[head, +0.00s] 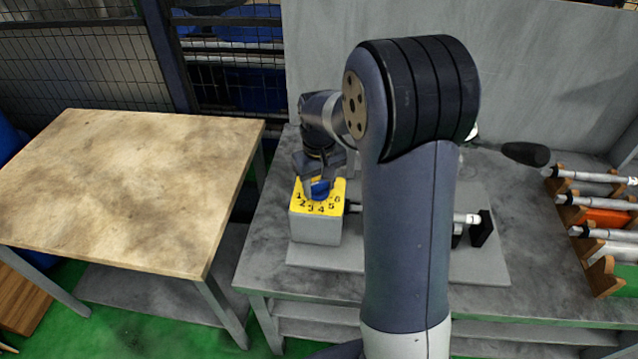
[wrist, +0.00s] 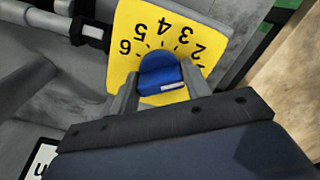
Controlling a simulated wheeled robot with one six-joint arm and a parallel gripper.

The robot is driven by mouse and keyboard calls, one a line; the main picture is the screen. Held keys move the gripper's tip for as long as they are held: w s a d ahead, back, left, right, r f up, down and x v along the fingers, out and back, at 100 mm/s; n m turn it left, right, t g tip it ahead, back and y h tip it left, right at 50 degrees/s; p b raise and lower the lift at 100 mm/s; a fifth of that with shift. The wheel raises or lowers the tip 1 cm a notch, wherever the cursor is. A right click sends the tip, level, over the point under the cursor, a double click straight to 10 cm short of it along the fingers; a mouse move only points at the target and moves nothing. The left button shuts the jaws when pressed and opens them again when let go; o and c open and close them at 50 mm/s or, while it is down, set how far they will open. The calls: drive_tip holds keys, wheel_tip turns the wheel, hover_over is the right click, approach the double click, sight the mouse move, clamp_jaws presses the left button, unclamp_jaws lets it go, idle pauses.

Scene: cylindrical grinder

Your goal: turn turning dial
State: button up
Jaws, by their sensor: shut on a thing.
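The turning dial (head: 320,188) is a blue knob on a yellow plate (head: 306,210) numbered 1 to 6, on top of a grey box (head: 314,229). In the wrist view the blue dial (wrist: 161,75) stands between my two fingers, with a white mark on its near side. My gripper (wrist: 160,88) is shut on the dial, one finger on each side. In the head view my gripper (head: 319,184) comes down on the dial from above and behind. The numbers on the yellow plate (wrist: 128,22) show upside down in the wrist view. My gripper hides part of the plate.
The grey box stands on the grinder's grey workbench (head: 262,262). My arm hides much of the machine to its right. A rack with several white-and-dark rods (head: 592,200) stands at the far right. An empty wooden table (head: 120,190) stands at the left.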

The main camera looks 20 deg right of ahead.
sight(319, 182)
drive_tip(key=shift+n, duration=0.8)
drive_tip(key=o, duration=0.9)
drive_tip(key=shift+o, duration=0.2)
wheel_tip(319, 182, up, 11)
drive_tip(key=shift+b, duration=0.35)
drive_tip(key=shift+f, duration=0.1)
wheel_tip(319, 182, down, 11)
drive_tip(key=shift+r+p, duration=0.1)
drive_tip(key=shift+p, duration=0.25)
